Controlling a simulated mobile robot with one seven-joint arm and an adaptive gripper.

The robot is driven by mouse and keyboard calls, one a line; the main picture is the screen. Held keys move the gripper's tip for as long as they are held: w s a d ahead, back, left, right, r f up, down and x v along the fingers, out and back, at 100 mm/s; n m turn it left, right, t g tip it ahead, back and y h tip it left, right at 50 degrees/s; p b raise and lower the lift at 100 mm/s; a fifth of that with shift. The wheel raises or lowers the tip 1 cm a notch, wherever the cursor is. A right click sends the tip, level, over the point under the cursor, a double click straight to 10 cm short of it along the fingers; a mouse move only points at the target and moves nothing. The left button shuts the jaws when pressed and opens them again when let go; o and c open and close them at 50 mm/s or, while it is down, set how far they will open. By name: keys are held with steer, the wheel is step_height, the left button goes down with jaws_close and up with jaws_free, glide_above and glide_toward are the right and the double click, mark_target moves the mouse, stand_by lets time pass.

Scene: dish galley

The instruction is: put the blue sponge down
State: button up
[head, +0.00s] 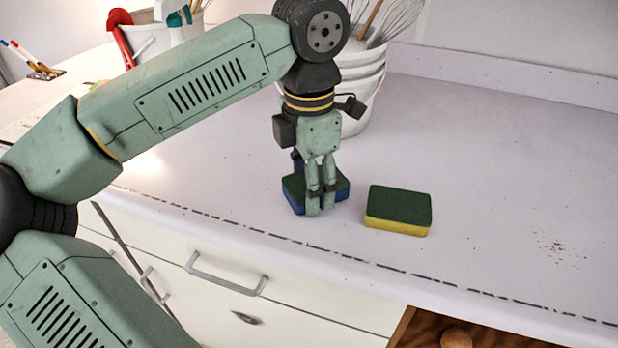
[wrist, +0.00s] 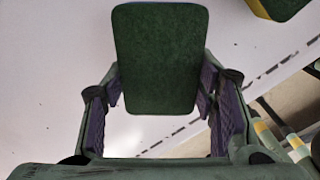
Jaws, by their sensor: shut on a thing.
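The blue sponge (head: 294,192), with a dark green top, is between the fingers of my gripper (head: 320,204), low over the white counter. My gripper is shut on it, and the fingers hide its middle in the head view. I cannot tell whether its underside touches the counter. In the wrist view the green face of the sponge (wrist: 160,58) fills the space between the purple-padded fingers.
A yellow sponge with a green top (head: 398,206) lies just right of my gripper. A white bucket of whisks (head: 360,104) stands close behind. The counter (head: 500,170) is clear at right; its front edge is near. A drawer (head: 430,332) below stands open.

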steer(key=shift+f, duration=0.25)
steer(key=o, duration=1.2)
steer(key=shift+o, duration=0.2)
steer(key=shift+r, duration=0.15)
steer(key=shift+r, duration=0.3)
step_height(320, 180, up, 12)
steer(key=shift+f, duration=0.15)
steer(key=shift+d, duration=0.1)
